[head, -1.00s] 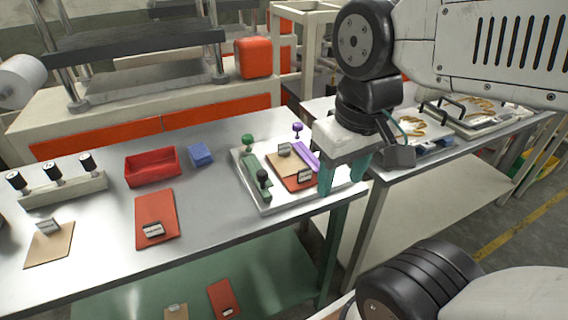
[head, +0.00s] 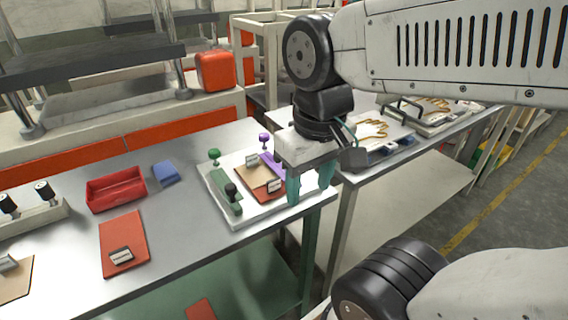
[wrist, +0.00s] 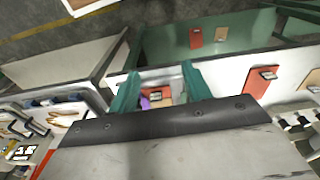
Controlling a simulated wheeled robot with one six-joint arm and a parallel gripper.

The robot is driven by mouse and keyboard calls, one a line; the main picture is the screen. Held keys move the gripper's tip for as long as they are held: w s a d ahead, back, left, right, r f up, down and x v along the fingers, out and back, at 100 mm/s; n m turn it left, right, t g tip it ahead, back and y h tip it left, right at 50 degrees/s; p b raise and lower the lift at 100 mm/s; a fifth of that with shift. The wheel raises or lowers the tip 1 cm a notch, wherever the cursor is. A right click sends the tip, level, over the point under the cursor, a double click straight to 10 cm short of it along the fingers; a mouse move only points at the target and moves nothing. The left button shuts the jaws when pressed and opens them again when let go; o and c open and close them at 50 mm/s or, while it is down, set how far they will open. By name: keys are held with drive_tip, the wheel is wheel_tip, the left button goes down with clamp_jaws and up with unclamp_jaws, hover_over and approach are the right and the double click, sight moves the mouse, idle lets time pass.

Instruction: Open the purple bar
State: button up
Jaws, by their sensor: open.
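The purple bar (head: 272,164) lies at the back right of a white fixture plate (head: 242,219) on the metal table, with a round purple knob (head: 264,138) behind it. My gripper hides part of the bar. A green bar (head: 222,187) lies on the plate's left side. Between the bars are a tan card and a red card with small metal clips. My gripper (head: 310,185) is open and empty, its green fingers pointing down over the plate's right edge. In the wrist view, a bit of the purple bar (wrist: 145,102) shows between the fingers, beside the left one.
A red tray (head: 116,190), a blue block (head: 165,173) and a red card (head: 123,245) lie left of the plate. A second table (head: 352,165) with glove-shaped forms stands to the right. A machine with an orange box (head: 215,70) stands behind.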

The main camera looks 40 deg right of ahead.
drive_tip(key=w+d+f+m, duration=0.1)
drive_tip(key=w+d+m, duration=0.2)
drive_tip(key=w, duration=0.3)
drive_tip(key=w+d+f+m, duration=0.2)
drive_tip(key=w+d+m, duration=0.1)
drive_tip(key=w+d, duration=0.2)
drive_tip(key=w+d+f+m+g, duration=0.1)
drive_tip(key=w+d+f+m, duration=0.1)
drive_tip(key=w+d, duration=0.3)
drive_tip(key=shift+w+f+m, duration=0.1)
drive_tip(key=shift+w+m, duration=0.4)
drive_tip(key=shift+w, duration=1.65)
drive_tip(key=shift+m, duration=0.3)
wheel_tip(320, 180, down, 8)
drive_tip(key=shift+r, duration=0.15)
drive_tip(key=shift+c, duration=0.3)
